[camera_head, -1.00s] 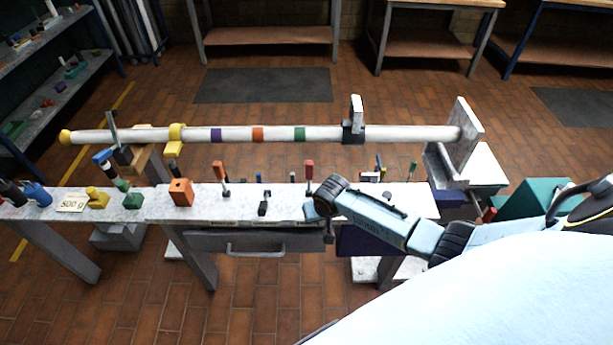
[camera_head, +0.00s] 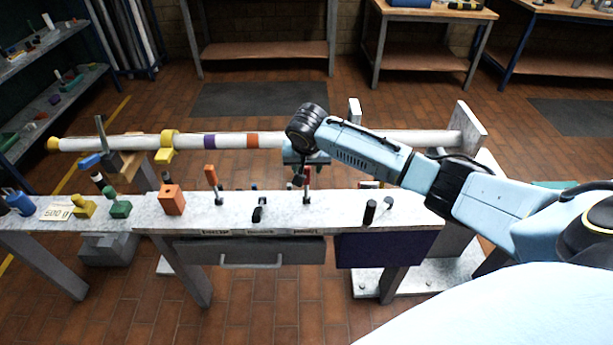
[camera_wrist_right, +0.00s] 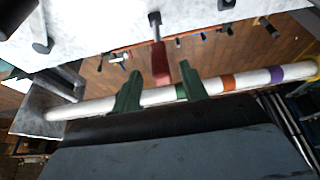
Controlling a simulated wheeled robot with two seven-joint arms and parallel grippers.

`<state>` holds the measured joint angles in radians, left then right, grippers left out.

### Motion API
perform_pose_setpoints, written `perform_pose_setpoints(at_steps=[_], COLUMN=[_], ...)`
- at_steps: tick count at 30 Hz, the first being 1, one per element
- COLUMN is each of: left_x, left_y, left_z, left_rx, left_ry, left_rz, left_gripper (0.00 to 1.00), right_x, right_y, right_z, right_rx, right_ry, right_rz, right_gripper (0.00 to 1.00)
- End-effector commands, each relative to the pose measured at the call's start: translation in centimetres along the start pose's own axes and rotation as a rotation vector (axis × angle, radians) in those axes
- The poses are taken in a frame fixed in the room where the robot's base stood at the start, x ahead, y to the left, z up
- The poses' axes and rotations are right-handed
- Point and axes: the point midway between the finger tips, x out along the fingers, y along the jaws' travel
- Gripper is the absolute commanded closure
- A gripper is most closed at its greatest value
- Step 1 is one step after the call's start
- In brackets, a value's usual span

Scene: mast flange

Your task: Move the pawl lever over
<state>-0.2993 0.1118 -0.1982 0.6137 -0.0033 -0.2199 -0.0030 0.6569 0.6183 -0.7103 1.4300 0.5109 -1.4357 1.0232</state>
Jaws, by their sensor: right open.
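Several small levers stand on the white bench top; I cannot tell which is named the pawl lever, as the front-edge labels are too small to read. A red-handled lever (camera_head: 307,184) stands upright under my right gripper (camera_head: 303,172). In the right wrist view the red handle (camera_wrist_right: 160,64) shows near the gap between the green fingers of my right gripper (camera_wrist_right: 160,88). The fingers are apart and hold nothing. An orange-handled lever (camera_head: 212,177) leans slightly to the left, and a low black lever (camera_head: 259,212) sits between the two. My left gripper is out of view.
The bench (camera_head: 340,212) carries an orange block (camera_head: 171,199), a green piece (camera_head: 119,207) and a black peg (camera_head: 370,211). A long white mast (camera_head: 190,141) with coloured bands lies behind it, ending at a grey plate (camera_head: 473,128). A drawer (camera_head: 250,252) hangs below.

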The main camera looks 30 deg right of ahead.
Motion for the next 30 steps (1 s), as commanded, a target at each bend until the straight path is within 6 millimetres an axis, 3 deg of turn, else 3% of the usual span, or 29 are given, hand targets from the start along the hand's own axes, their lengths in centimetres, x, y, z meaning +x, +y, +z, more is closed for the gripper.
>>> perform_pose_setpoints(at_steps=[3,7,19,30], left_x=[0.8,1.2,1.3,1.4], left_y=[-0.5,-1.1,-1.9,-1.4], left_z=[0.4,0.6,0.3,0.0], left_rx=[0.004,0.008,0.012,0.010], left_ry=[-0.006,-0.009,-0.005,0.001], left_rz=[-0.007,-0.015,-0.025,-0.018], left_gripper=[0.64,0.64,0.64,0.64], right_x=[2.2,3.6,4.3,4.3], right_y=[-0.1,0.0,-0.1,0.0], right_z=[0.1,0.1,0.0,0.0], right_rx=[0.002,0.000,-0.001,0.000], right_ry=[0.000,-0.001,0.001,0.001], right_rz=[0.000,0.000,-0.002,-0.001], right_gripper=[0.56,0.56,0.56,1.00])
